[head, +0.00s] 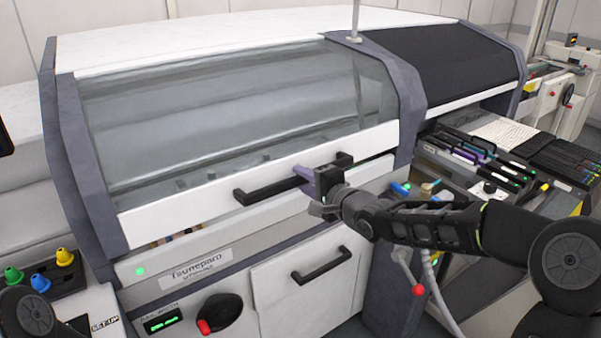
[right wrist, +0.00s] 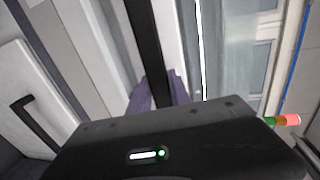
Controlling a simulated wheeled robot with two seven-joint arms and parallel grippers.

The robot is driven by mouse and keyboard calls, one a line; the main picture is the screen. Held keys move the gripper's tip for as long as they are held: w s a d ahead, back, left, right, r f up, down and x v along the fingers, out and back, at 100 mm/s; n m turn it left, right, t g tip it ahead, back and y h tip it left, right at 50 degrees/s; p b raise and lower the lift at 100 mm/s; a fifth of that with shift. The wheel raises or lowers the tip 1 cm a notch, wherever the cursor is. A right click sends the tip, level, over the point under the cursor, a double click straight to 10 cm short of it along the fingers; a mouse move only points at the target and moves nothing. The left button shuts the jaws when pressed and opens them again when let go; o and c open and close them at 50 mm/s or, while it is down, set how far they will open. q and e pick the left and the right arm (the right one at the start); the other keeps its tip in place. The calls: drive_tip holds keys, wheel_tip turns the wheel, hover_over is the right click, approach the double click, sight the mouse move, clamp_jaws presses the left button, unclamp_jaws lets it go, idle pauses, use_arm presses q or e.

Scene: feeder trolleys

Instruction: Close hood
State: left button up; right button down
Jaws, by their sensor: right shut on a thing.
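The hood (head: 240,110) is a clear panel with a white lower frame on the front of the grey and white machine. A black bar handle (head: 270,190) is fixed to the white frame. The hood is mostly down, and a narrow gap shows under its lower edge on the left. My right gripper (head: 312,181) has its purple fingers on the right part of the handle. In the right wrist view the black handle bar (right wrist: 147,45) runs between the purple fingers (right wrist: 158,95), which are shut on it. My left gripper is out of view.
Below the hood are a white door with a black handle (head: 321,264) and a dark knob with a red tip (head: 220,312). Feeders (head: 480,155) sit at the right.

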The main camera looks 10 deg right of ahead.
drive_tip(key=c, duration=1.2)
unclamp_jaws()
drive_tip(key=p+v, duration=0.1)
drive_tip(key=v, duration=0.6)
drive_tip(key=shift+s, duration=0.35)
drive_tip(key=shift+d, duration=0.1)
